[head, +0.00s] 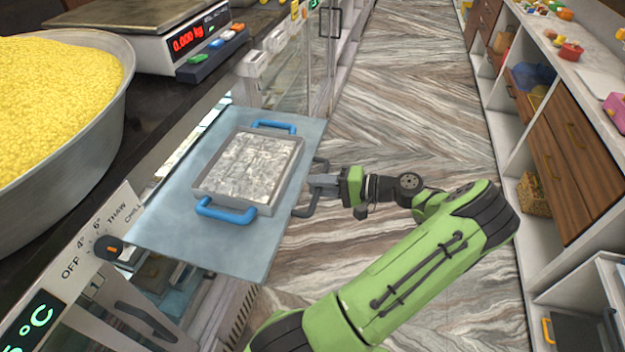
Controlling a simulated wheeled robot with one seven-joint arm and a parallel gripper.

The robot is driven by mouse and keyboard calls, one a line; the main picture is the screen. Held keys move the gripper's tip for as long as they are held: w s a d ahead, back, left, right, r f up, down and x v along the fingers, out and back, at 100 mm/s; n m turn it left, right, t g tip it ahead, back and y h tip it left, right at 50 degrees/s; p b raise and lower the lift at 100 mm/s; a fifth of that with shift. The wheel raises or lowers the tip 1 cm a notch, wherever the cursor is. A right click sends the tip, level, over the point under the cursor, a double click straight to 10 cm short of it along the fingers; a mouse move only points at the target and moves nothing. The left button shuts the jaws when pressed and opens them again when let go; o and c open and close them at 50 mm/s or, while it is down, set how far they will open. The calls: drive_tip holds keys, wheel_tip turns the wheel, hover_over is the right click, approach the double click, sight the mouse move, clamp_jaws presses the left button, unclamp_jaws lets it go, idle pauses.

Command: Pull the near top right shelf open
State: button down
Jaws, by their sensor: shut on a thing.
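The near top right shelf (240,252) is a flat blue-grey panel that sticks out from the counter on the left into the aisle. A grey metal tray (248,205) with two blue handles rests on it. A dark handle (305,212) is on the shelf's right edge. My gripper (320,187) is at that edge, shut on the handle. My green arm reaches to it from the lower right. The fingertips are small, and their exact contact with the handle is partly hidden.
A large pan of yellow sweets (60,110) and a scale (165,40) stand on the counter above. A dial panel (85,245) is at lower left. The patterned floor (400,85) is clear ahead. Wooden cabinets (560,150) line the right side.

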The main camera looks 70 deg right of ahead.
drive_tip(key=shift+f, duration=0.1)
drive_tip(key=c, duration=1.2)
unclamp_jaws()
drive_tip(key=shift+o, duration=0.2)
drive_tip(key=p+v, duration=0.3)
drive_tip(key=v, duration=1.2)
drive_tip(key=shift+s, duration=0.4)
